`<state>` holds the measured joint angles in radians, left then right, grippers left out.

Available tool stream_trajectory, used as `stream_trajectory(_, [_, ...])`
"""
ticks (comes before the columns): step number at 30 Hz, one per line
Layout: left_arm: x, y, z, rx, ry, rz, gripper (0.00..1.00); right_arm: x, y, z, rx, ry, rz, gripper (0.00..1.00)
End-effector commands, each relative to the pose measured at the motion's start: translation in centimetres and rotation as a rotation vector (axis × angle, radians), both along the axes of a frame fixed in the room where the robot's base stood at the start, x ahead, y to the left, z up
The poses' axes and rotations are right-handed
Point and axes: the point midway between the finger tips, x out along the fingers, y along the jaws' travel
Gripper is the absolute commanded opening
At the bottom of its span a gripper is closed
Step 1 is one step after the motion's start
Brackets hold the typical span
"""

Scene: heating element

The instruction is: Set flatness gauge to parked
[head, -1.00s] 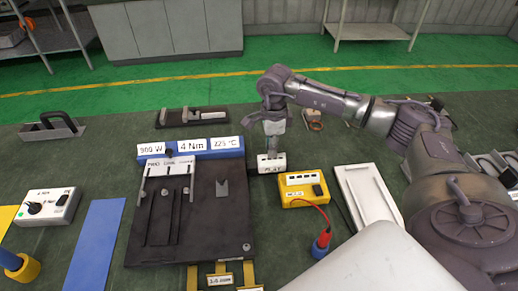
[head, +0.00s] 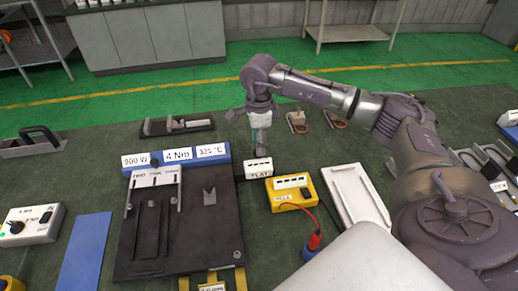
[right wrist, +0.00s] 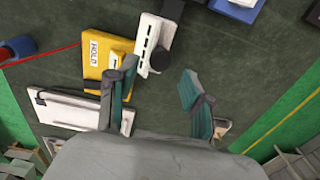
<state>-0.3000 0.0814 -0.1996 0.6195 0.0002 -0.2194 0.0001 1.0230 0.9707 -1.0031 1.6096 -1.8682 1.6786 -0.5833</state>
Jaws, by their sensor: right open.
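The flatness gauge appears to be the small white block with a label like "FLAT" (head: 258,169), just right of the black fixture board. In the right wrist view, a white block with dark slots (right wrist: 150,42) and a dark round knob (right wrist: 161,60) beside it appear to be the same gauge. My right gripper (head: 259,147) is just behind and above the gauge in the head view. In the right wrist view its fingers (right wrist: 155,68) are spread wide, with nothing held between them. Any contact with the knob cannot be told. My left gripper is not in view.
A yellow instrument (head: 291,192) with a red lead stands right of the gauge. A white tray (head: 360,195) lies farther right. The black fixture board (head: 205,240) and blue display bar (head: 214,152) are to the left.

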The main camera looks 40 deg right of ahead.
Motion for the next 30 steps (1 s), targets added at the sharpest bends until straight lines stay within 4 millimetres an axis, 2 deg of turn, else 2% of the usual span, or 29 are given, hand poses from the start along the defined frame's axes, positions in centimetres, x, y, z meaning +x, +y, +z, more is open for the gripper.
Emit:
stream_trajectory(1, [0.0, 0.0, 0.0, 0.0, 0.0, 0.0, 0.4, 0.1, 0.0, 1.3, 0.001, -0.006, 0.0, 0.51])
stream_trajectory(6, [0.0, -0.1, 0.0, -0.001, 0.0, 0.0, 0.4, 0.1, -0.1, 4.9, 0.0, -0.004, 0.0, 0.51])
stream_trajectory(12, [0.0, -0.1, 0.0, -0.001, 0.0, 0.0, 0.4, 0.0, -0.1, 7.4, -0.001, -0.002, -0.001, 0.51])
stream_trajectory(17, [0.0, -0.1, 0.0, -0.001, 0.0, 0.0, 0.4, 0.0, -0.1, 8.1, 0.0, -0.001, -0.001, 0.51])
stream_trajectory(30, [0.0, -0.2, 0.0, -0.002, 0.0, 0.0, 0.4, 0.0, -0.1, 8.1, 0.0, 0.0, -0.001, 0.51])
